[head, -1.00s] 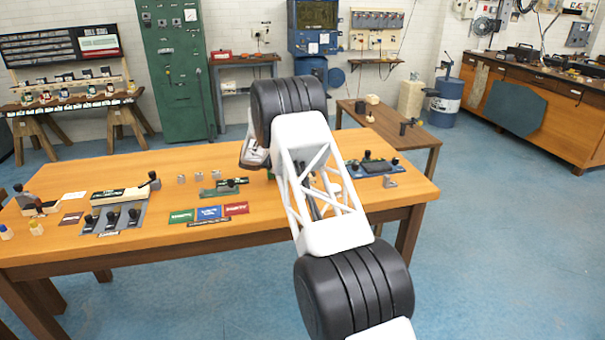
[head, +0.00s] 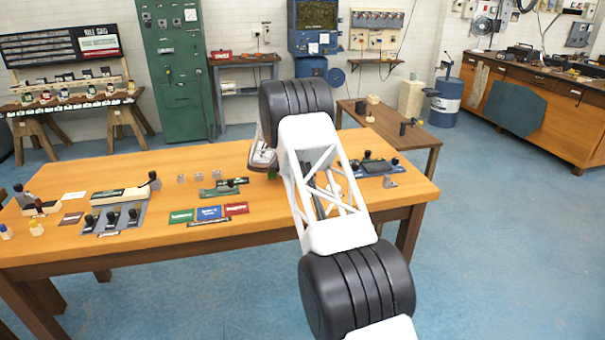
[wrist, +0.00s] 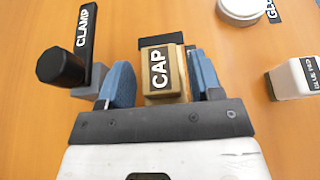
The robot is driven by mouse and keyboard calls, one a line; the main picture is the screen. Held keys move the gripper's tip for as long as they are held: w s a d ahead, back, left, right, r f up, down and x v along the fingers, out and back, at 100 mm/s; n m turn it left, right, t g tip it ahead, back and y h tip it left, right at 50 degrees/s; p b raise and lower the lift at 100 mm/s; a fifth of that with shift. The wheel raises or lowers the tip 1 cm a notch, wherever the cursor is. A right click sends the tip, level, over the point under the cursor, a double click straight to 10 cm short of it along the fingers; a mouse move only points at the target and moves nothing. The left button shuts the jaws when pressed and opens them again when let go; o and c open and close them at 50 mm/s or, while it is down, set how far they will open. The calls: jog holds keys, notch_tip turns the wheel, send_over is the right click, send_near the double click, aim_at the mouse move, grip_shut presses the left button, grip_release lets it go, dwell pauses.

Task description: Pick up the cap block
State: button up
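The cap block (wrist: 159,68) is a small tan wooden block with a black "CAP" label, in the upper middle of the wrist view. My gripper (wrist: 162,78) is open, its two blue fingers on either side of the block, with narrow gaps showing. A dark piece lies against the block's far side; I cannot tell whether it is part of it. In the head view my arm hides the gripper's fingers and the cap block.
A clamp (wrist: 62,66) with a black knob stands close to the left finger. A white-sided block (wrist: 292,80) and a round white lid (wrist: 243,10) lie to the right. The wooden workbench (head: 130,250) holds several fixtures and coloured cards.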

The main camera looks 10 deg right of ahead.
jog(key=c, duration=0.8)
jog(key=shift+r, duration=0.15)
jog(key=shift+r, duration=1.35)
jog(key=shift+s+r, duration=0.15)
jog(key=shift+r, duration=0.2)
jog(key=s, duration=0.5)
jog(key=s+a+r, duration=0.1)
jog(key=s, duration=0.9)
jog(key=shift+s+a+r, duration=0.15)
jog(key=shift+s+a, duration=0.05)
jog(key=shift+s, duration=0.1)
